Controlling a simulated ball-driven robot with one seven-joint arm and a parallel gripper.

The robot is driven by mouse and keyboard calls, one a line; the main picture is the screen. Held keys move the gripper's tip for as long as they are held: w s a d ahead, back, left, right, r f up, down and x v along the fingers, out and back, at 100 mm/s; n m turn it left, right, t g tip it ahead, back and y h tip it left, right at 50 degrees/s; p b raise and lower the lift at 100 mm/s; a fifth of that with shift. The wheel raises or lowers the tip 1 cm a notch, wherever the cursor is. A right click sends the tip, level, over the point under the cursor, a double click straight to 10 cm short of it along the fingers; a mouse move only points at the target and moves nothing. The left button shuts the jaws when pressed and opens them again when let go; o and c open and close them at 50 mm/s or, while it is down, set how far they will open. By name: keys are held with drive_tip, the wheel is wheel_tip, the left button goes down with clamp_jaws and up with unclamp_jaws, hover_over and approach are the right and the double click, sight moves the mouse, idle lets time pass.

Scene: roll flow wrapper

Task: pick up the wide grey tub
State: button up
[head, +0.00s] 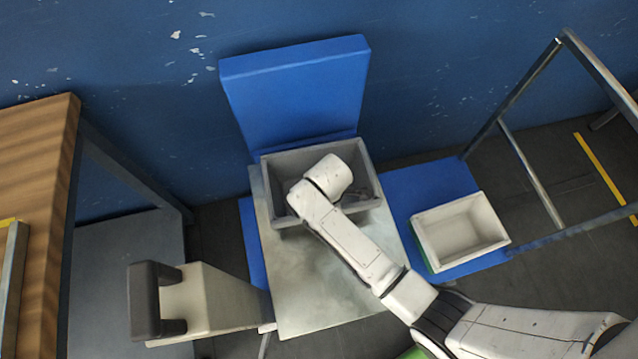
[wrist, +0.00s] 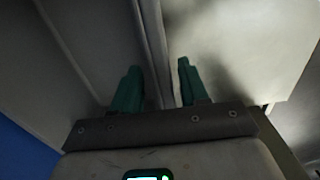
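The wide grey tub (head: 272,188) stands on a pale metal tabletop in the head view, in front of an upright blue panel. My arm reaches over it from the lower right, and my wrist covers part of its inside; the fingers are hidden there. In the wrist view my gripper (wrist: 160,85) shows two green fingers standing apart. The grey wall and rim of the tub (wrist: 152,40) run between them. A gap shows between the rim and the right finger, so the fingers are not closed on it.
A smaller white bin (head: 460,232) sits on a blue surface to the right. A metal frame (head: 530,180) stands beyond it. A beige part with a dark handle (head: 145,300) is at lower left. A wooden table (head: 35,160) is far left. The tabletop's front (head: 315,290) is clear.

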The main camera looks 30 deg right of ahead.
clamp_jaws()
drive_tip(key=shift+r, duration=0.1)
idle(0.4)
